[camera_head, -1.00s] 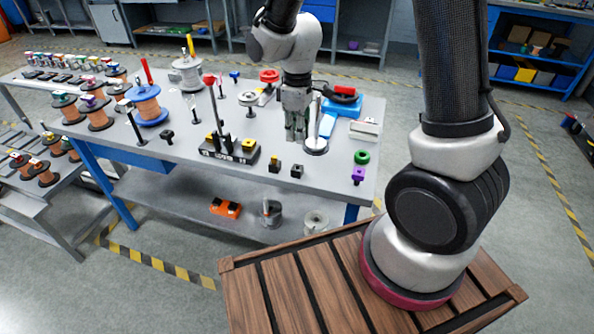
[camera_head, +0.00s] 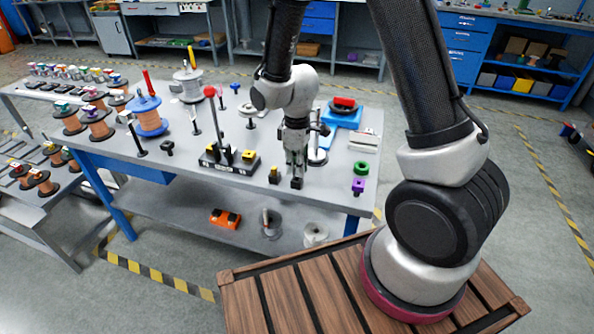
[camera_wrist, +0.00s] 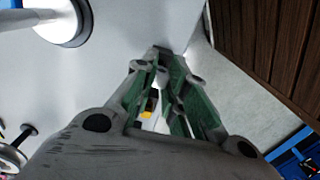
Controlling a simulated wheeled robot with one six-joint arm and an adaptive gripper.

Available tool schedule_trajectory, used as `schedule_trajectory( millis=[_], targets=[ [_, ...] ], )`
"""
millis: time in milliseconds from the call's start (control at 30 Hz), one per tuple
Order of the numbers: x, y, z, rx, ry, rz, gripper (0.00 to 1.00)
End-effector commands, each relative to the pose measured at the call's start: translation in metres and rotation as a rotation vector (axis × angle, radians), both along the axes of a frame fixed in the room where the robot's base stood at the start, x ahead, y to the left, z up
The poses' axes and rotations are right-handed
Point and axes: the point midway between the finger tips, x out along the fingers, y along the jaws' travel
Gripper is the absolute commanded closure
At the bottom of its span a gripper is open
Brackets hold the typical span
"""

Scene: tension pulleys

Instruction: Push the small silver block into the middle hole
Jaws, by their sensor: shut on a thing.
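My gripper (camera_head: 297,176) points down at the front edge of the workbench, shut on a small dark block (camera_head: 297,184). Its top is hidden between the fingers, so I cannot tell whether it is silver. In the wrist view, the fingers of my gripper (camera_wrist: 161,53) come together near the bench edge. A black holder (camera_head: 222,167) stands to the left of my gripper, with small upright pieces and yellow-topped parts on it. I cannot make out its middle hole. A small yellow-topped block (camera_head: 274,175) stands just left of my gripper.
A red-knobbed rod (camera_head: 210,92) rises by the holder. Spools (camera_head: 149,115) and posts fill the left side.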

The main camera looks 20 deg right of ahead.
Motion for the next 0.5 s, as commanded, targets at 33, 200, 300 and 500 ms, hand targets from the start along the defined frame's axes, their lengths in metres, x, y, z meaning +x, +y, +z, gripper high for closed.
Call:
schedule_trajectory(
  millis=[33, 200, 300, 500],
  targets=[
    [-0.001, 0.0, -0.009, -0.001, 0.005, 0.0, 1.0],
    [0.0, 0.0, -0.017, 0.0, 0.0, 0.0, 1.0],
    [0.0, 0.0, -0.017, 0.0, 0.0, 0.0, 1.0],
    [0.0, 0.0, -0.022, 0.0, 0.001, 0.0, 1.0]
  ],
)
